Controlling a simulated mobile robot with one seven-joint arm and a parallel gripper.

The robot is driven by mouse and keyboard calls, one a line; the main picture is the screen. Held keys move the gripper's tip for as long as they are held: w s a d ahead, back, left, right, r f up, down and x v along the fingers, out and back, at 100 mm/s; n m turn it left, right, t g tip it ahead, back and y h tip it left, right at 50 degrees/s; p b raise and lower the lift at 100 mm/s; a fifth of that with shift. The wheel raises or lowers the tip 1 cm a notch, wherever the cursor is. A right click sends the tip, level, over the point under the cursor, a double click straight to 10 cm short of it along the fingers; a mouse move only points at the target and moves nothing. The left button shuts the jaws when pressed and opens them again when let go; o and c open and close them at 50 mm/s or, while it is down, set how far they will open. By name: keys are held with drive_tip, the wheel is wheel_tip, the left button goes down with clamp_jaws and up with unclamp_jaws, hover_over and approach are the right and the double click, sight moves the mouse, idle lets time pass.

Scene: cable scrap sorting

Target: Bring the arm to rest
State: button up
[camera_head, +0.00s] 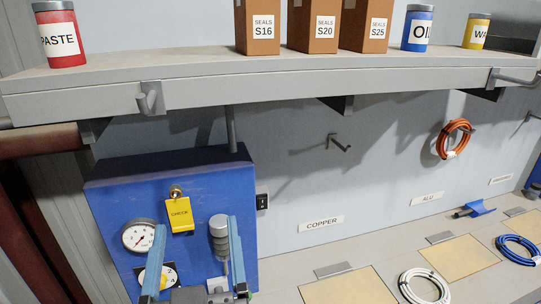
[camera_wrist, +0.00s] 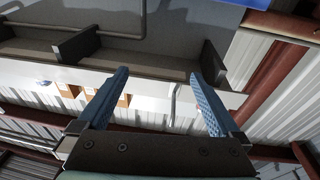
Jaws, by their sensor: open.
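My gripper (camera_head: 195,262) shows at the bottom of the head view, in front of the blue box (camera_head: 108,212). Its two blue fingers stand well apart, and I see nothing held between them. In the wrist view my gripper (camera_wrist: 160,95) is also open and empty, with the underside of the shelf (camera_wrist: 150,65) beyond it. The blue box carries a round gauge (camera_head: 139,236), a yellow CHECK tag (camera_head: 180,214) and a dark-and-grey cylinder (camera_head: 219,232). The fingers partly cover the lower part of the box.
The shelf (camera_head: 250,80) above holds a red PASTE can (camera_head: 60,38), brown SEALS boxes and more cans. An orange cable coil (camera_head: 454,139) hangs on the wall. A white coil (camera_head: 424,287) and a blue coil (camera_head: 518,249) lie on the bench at right. A bare hook (camera_head: 338,143) is on the wall.

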drive_tip(key=s+d+r+t+h, duration=0.1)
drive_tip(key=s+d+r+t, duration=0.1)
drive_tip(key=r, duration=0.7)
drive_tip(key=s+d+r+m+t+h, duration=0.1)
drive_tip(key=s+d+r+t, duration=0.1)
drive_tip(key=r, duration=0.7)
drive_tip(key=s+d+r+m+t+h, duration=0.1)
drive_tip(key=d+r+t, duration=0.3)
drive_tip(key=r, duration=0.5)
drive_tip(key=shift+s+d+r+h+b, duration=0.4)
drive_tip(key=shift+s+d+b, duration=0.05)
drive_tip(key=shift+s+d, duration=0.35)
drive_tip(key=shift+w, duration=0.1)
